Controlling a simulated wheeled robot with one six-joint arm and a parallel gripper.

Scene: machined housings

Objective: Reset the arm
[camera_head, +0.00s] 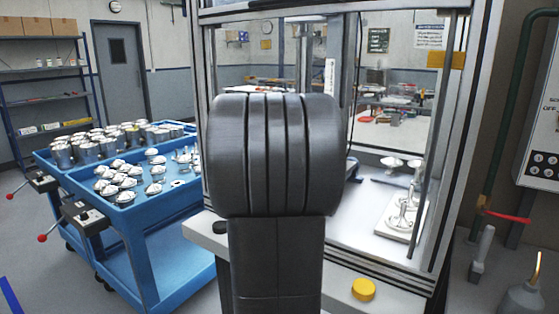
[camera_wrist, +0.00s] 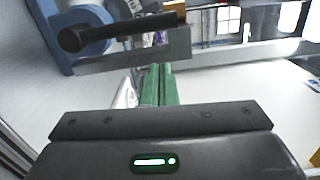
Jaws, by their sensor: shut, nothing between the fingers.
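My gripper (camera_wrist: 157,84) shows in the wrist view, its two green fingers together with nothing between them. A green status light glows on its dark body. In the head view my dark grey arm fills the middle of the picture and hides the gripper. The arm stands in front of a glass-walled machine enclosure (camera_head: 460,100). No part is held.
A blue cart (camera_head: 150,270) with several metal housings stands at the left. White parts on a plate (camera_head: 387,226) sit inside the enclosure at the right. A yellow button (camera_head: 363,289) is on its front edge. Shelves (camera_head: 45,85) stand at the back left.

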